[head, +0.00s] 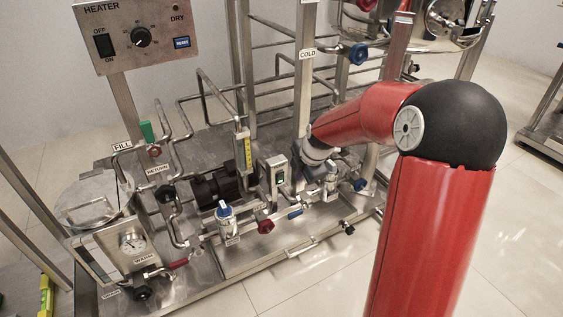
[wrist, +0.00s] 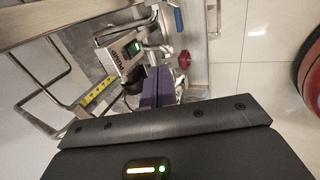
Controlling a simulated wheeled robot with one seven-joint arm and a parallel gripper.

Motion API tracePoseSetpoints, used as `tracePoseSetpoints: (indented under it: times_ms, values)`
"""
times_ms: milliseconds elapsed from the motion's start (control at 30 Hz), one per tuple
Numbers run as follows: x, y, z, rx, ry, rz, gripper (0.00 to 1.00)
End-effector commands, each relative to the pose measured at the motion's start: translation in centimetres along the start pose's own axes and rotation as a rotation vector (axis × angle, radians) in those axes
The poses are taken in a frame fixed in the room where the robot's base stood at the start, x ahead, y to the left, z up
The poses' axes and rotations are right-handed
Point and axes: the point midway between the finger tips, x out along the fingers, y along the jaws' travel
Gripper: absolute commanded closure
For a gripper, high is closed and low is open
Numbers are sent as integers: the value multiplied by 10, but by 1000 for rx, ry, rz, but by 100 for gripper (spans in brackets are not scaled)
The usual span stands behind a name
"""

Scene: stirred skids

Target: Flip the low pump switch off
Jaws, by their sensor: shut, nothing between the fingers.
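The low pump switch is a small green rocker on a grey metal box (head: 276,174), mounted low on the skid left of my wrist in the head view. In the wrist view, the box, labelled PUMP (wrist: 121,52), is tilted and its green rocker (wrist: 136,48) shows near the top centre. My gripper (wrist: 165,122) shows as a dark bar and body across the bottom of the wrist view. It is shut and empty, apart from the switch box.
A heater panel (head: 137,35) with its own switch and knob stands upper left. A yellow-marked gauge (head: 243,150), a dark pump motor (head: 215,186), a blue-handled valve (head: 225,210) and a red knob (head: 265,226) crowd around the switch box. Steel posts and pipes stand behind.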

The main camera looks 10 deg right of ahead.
Motion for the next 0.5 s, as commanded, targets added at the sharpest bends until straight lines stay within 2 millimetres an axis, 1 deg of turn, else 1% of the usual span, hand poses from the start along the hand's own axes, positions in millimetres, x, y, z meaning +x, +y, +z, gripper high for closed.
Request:
tracePoseSetpoints:
  times_ms: [133, 500]
  values:
    - [7, 4, 3, -41, 11, 8, 100]
    - [10, 3, 3, -43, 12, 7, 100]
